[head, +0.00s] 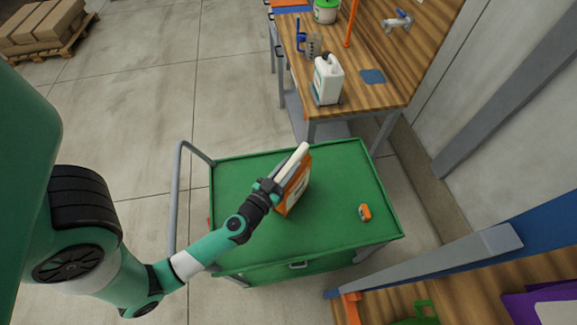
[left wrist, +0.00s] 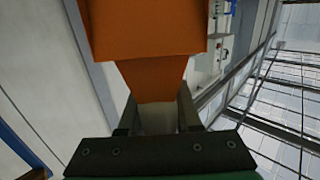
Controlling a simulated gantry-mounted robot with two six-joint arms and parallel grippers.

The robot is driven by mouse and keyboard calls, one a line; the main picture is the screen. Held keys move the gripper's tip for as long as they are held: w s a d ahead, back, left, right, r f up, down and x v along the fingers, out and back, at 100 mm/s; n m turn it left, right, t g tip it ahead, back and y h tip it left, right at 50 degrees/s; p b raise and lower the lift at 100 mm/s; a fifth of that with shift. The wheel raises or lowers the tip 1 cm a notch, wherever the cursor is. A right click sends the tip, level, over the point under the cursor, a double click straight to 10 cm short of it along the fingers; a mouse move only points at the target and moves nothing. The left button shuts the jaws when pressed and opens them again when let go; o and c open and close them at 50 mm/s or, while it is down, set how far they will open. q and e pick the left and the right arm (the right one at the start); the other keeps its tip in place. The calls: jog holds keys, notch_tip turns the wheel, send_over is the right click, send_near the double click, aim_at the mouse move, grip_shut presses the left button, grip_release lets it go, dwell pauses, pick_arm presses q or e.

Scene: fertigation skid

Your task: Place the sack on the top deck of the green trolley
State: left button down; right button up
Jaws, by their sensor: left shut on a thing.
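The sack (head: 297,188) is orange with white parts. In the head view it stands out from my left gripper (head: 271,187), over the middle of the trolley's deck. I cannot tell whether its underside touches the deck. In the left wrist view the orange sack (left wrist: 150,40) narrows to a part pinched between the two fingers of my left gripper (left wrist: 157,116). The green trolley (head: 235,172) has a flat top deck with a low rim and a grey push handle on its left side. My right gripper is not in view.
A small orange-and-white object (head: 365,212) lies on the deck's right part. A wooden workbench (head: 385,96) behind the trolley holds a white jug (head: 328,80). Another wooden surface (head: 480,290) with a green item is at lower right. The deck's left part is clear.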

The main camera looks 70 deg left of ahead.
pick_arm(q)
jog(key=c, duration=0.6)
grip_release()
jog(key=shift+f, duration=0.1)
jog(key=shift+r, duration=0.25)
jog(key=v, duration=1.2)
jog(key=shift+p, duration=0.3)
jog(key=shift+f, duration=0.1)
